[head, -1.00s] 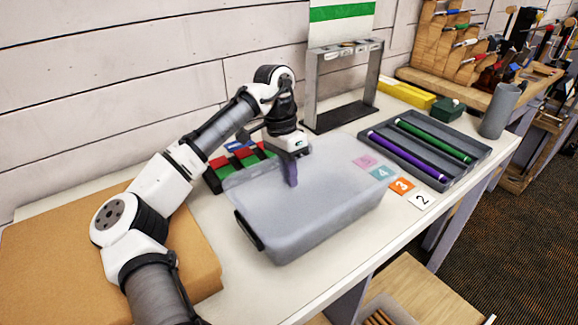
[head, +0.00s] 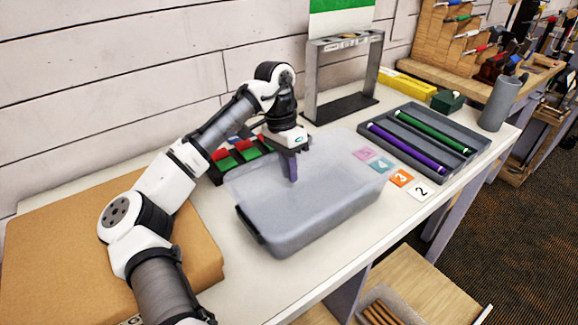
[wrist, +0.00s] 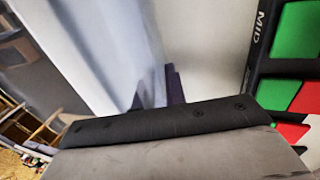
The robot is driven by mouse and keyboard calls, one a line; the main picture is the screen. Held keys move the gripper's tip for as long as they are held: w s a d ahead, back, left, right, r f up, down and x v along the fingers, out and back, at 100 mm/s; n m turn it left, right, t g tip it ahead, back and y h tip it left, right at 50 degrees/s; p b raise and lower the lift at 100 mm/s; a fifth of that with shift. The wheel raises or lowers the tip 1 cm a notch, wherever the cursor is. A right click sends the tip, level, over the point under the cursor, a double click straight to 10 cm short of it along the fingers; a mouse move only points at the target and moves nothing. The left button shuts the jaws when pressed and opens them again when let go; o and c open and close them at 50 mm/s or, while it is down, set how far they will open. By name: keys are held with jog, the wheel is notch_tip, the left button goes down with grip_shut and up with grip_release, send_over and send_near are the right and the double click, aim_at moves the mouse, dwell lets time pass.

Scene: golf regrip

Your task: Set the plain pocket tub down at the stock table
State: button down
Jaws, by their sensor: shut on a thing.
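The plain pocket tub (head: 320,205) is a translucent grey bin with a dark handle on its near left end. It is over the white stock table (head: 240,276) in the head view; I cannot tell whether its base touches the surface. My gripper (head: 291,168) is at the tub's back left side, its purple fingers shut on the tub wall. The wrist view shows the pale tub wall (wrist: 95,50) beside the purple fingers (wrist: 172,88). The far finger is partly hidden.
A cardboard box (head: 60,250) fills the table's left end. A red and green block set (head: 236,160) lies close behind the tub. Number cards (head: 400,177) and a grey tray (head: 455,140) with purple and green grips are on the right. A metal stand (head: 345,75) is behind.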

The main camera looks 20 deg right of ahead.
jog(key=shift+s+f, duration=0.15)
jog(key=shift+f, duration=0.3)
jog(key=c, duration=1.4)
grip_release()
jog(key=shift+d, duration=0.1)
jog(key=shift+o, duration=0.2)
jog(key=shift+r, duration=0.1)
